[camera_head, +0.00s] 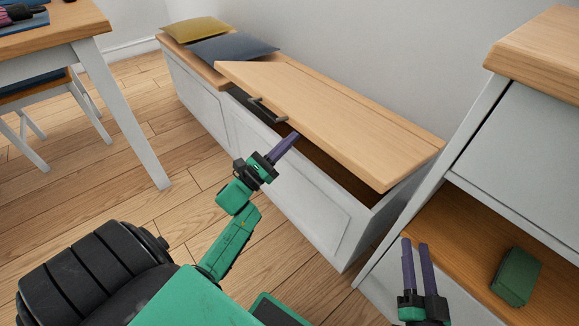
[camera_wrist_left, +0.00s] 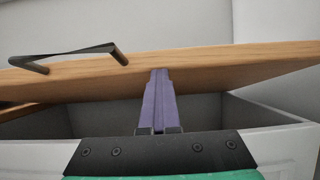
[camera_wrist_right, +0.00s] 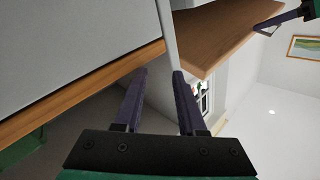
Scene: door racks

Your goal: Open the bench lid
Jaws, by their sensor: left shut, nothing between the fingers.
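The bench lid (camera_head: 340,110) is a light wooden board on the white bench (camera_head: 285,180). It is tilted partly up, with a dark gap under its front edge. A dark bar handle (camera_head: 268,109) sits on the lid's front edge; it also shows at the upper left in the left wrist view (camera_wrist_left: 75,55). My left gripper (camera_head: 294,138) is shut and empty, with its purple fingertips at the lid's front edge, right of the handle; whether they touch the lid I cannot tell. My right gripper (camera_head: 418,243) is open and empty beside the cabinet at the right.
A yellow cushion (camera_head: 200,29) and a dark blue cushion (camera_head: 233,49) lie on the bench's far left part. A white cabinet with wooden shelves (camera_head: 470,225) stands close at the right, with a green box (camera_head: 516,276) inside. A table (camera_head: 60,35) stands at the left. The wooden floor (camera_head: 150,190) between is clear.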

